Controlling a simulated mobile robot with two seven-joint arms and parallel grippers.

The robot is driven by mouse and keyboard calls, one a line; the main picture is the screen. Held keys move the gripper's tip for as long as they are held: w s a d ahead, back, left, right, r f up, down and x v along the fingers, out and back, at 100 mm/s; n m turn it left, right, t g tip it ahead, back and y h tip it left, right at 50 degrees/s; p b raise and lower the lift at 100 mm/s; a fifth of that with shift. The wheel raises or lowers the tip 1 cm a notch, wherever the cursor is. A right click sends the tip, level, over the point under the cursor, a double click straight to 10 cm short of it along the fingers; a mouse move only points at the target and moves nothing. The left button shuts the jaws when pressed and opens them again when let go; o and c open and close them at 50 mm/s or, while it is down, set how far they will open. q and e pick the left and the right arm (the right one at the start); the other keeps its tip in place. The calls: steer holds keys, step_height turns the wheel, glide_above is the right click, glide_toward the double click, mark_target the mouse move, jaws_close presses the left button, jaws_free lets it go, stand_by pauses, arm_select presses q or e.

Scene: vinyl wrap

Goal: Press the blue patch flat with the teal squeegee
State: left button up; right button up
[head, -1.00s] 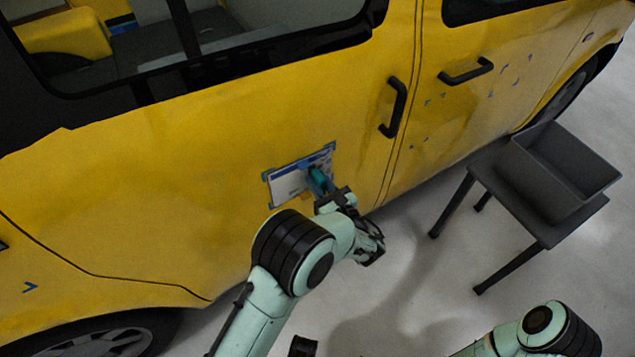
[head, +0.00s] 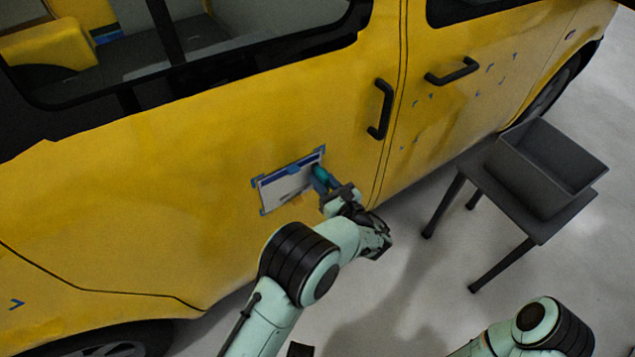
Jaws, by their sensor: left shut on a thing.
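The blue patch (head: 293,170) is a strip along the upper part of a white rectangular panel (head: 283,188) on the yellow van door. Blue tape pieces sit at the panel's corners. My left gripper (head: 328,188) is shut on the teal squeegee (head: 319,174), which is at the panel's right end. I cannot tell whether its edge touches the panel. The gripper hides part of the squeegee. My right gripper is not in view; only part of my right arm shows at the bottom right.
The yellow van (head: 180,200) fills the left and middle. Black door handles (head: 381,109) stick out to the right of the panel. A dark grey bin (head: 546,167) stands on a small dark table (head: 520,215) at the right. The floor between is clear.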

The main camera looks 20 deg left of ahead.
arm_select(q)
steer(key=shift+w+d, duration=0.15)
steer(key=shift+w, duration=0.1)
steer(key=shift+w+d, duration=0.55)
steer(key=shift+w, duration=0.05)
steer(key=shift+f, duration=0.1)
steer(key=shift+f+b, duration=0.3)
steer(key=shift+f, duration=0.1)
steer(key=shift+a, duration=0.1)
steer(key=shift+s+a+r+p, duration=0.1)
steer(key=shift+s+a+p, duration=0.2)
steer(key=shift+s+p, duration=0.05)
steer(key=shift+s+a, duration=0.4)
steer(key=shift+s, duration=0.1)
